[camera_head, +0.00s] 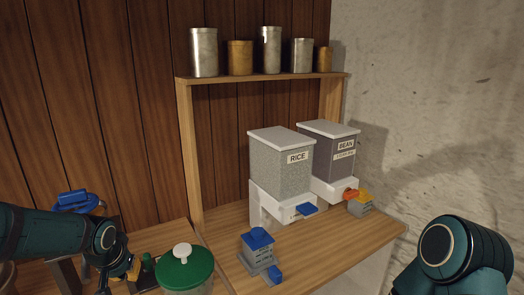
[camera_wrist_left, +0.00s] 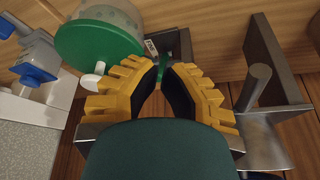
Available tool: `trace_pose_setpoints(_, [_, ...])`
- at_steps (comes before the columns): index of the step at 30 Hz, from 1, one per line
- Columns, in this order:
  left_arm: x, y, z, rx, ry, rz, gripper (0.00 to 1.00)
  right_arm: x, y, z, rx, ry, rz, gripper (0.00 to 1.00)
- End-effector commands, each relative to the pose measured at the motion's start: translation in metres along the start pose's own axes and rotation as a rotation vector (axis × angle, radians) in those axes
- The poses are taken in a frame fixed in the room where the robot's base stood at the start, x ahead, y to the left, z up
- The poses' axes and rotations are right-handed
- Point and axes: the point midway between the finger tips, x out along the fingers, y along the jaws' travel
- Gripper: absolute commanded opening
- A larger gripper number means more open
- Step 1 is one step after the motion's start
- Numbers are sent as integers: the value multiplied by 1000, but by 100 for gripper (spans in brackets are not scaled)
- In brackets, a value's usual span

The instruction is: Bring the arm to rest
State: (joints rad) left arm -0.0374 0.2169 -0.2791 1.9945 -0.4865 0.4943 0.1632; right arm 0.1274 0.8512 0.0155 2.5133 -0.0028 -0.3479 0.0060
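My left arm comes in from the left in the head view, with its gripper (camera_head: 131,268) low over the wooden counter, just left of a jar with a green lid (camera_head: 184,270) and white knob. In the left wrist view my left gripper (camera_wrist_left: 165,68) shows yellow ridged fingers with dark inner pads and a narrow gap between the tips; nothing is clearly held. The green lid (camera_wrist_left: 90,42) lies beyond the left finger there. My right arm's teal link fills the lower right of the head view; its gripper is out of frame.
A rice dispenser (camera_head: 281,165) and bean dispenser (camera_head: 328,150) stand on the counter (camera_head: 345,238) below a shelf (camera_head: 262,78) of several tins. A grey, blue-topped container (camera_head: 258,250) stands in front. A grey metal upright with a handle (camera_wrist_left: 262,75) is close to the right finger.

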Motion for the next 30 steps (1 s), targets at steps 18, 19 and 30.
trace_pose_setpoints(18, [160,203,240,-91,-263,355,0,0,0,0,0,0,0,47])
trace_pose_setpoints(19, [161,208,251,-101,-273,360,0,0,0,0,0,0,0,47])
trace_pose_setpoints(30, [161,225,293,-140,-308,371,0,0,0,0,0,0,0,47])
